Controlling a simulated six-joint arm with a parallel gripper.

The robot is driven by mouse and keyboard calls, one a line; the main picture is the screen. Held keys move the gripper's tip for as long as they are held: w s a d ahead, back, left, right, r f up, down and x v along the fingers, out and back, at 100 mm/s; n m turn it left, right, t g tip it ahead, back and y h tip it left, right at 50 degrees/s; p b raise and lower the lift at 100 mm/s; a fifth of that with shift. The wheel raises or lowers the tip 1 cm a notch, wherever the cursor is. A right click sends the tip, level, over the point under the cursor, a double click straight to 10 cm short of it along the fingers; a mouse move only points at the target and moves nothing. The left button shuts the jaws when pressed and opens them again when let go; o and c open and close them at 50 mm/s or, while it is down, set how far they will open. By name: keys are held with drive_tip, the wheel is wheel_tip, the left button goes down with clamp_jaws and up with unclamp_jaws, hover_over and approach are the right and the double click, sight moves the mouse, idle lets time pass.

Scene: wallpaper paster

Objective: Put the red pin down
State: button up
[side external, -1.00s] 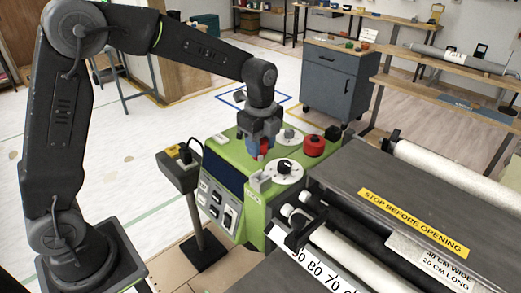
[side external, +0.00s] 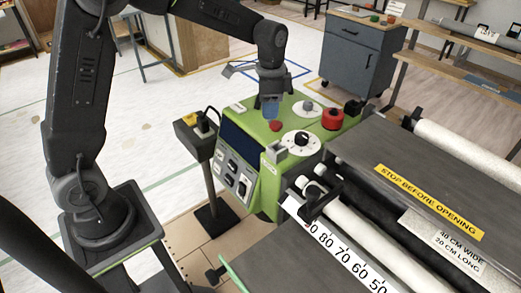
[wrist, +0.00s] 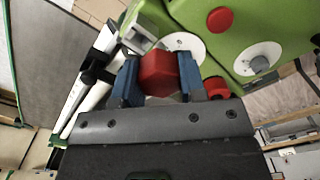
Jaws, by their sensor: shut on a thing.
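The red pin (wrist: 158,73) is a faceted red block between the two blue fingers of my gripper (wrist: 160,80) in the wrist view. My gripper is shut on it. In the side view my gripper (side external: 270,112) hangs fingers down over the left part of the green machine's top (side external: 258,138). The pin cannot be told apart there. A red round piece (side external: 275,126) just below the fingertips seems to be the flat red disc (wrist: 220,20) on the machine, apart from the held pin in the wrist view.
A white dial with a black knob (side external: 302,139), a grey knob (side external: 308,106) and a red knob (side external: 332,119) stand on the machine top. A grey block (side external: 276,150) sits at its front edge. Rollers (side external: 365,255) and a grey table (side external: 410,175) lie to the right.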

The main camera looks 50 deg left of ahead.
drive_tip(key=a+n, duration=0.1)
drive_tip(key=n, duration=0.3)
drive_tip(key=shift+w+a+f, duration=0.1)
drive_tip(key=shift+a, duration=0.25)
drive_tip(key=s+d+f+m, duration=0.3)
drive_tip(key=s+d+m, duration=0.4)
drive_tip(key=s+d, duration=0.1)
drive_tip(key=s+d+f+m, duration=0.4)
drive_tip(key=s+d+m, duration=0.3)
drive_tip(key=d, duration=0.1)
drive_tip(key=s+d+f, duration=0.1)
drive_tip(key=d+f, duration=0.1)
drive_tip(key=d, duration=0.1)
drive_tip(key=s+d+f, duration=0.1)
drive_tip(key=d+f, duration=0.1)
drive_tip(key=d, duration=0.2)
drive_tip(key=s+d+f, duration=0.1)
drive_tip(key=d+f, duration=0.1)
drive_tip(key=d, duration=0.2)
drive_tip(key=shift+s+f, duration=0.1)
drive_tip(key=shift+f, duration=2.15)
drive_tip(key=shift+f, duration=0.1)
drive_tip(key=o, duration=1)
